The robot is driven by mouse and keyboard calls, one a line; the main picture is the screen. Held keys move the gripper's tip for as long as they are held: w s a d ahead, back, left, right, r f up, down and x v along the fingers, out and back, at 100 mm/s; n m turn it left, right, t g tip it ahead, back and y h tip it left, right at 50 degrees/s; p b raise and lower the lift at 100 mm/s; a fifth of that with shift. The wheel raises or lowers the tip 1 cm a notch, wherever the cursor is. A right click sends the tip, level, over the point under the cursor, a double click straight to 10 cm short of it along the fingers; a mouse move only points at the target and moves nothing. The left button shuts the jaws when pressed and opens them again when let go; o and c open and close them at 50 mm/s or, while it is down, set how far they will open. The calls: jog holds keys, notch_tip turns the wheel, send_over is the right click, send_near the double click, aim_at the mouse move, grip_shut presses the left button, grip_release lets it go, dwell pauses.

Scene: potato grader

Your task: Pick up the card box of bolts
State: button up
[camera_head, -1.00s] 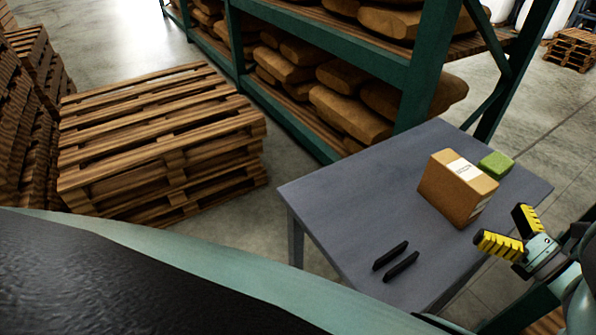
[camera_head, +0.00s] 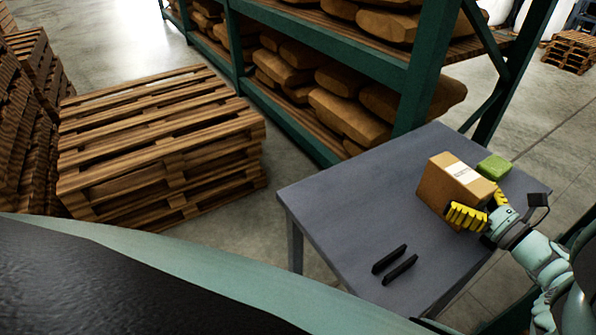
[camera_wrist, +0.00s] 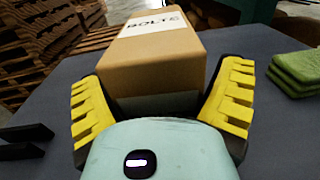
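The card box of bolts (camera_head: 446,185) stands on the grey table, brown with a white label. In the wrist view the box (camera_wrist: 152,75) shows a label ending in "BOLTS", and it fills the space between the fingers. My gripper (camera_head: 478,208) is at the near right side of the box. In the wrist view my gripper (camera_wrist: 162,105) is open, with one yellow ridged finger on each side of the box's near end. A gap shows between the left finger and the box; the right finger is close to it, and contact cannot be told.
A green block (camera_head: 494,167), seemingly stacked sponges, lies behind the box to the right. Two black bars (camera_head: 395,265) lie on the grey table (camera_head: 340,205) near its front. A rack of brown sacks (camera_head: 345,105) stands behind the table. Pallets (camera_head: 160,150) stand left.

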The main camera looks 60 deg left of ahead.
jog(key=c, duration=1)
jog(key=shift+c, duration=0.3)
jog(key=shift+r, duration=0.15)
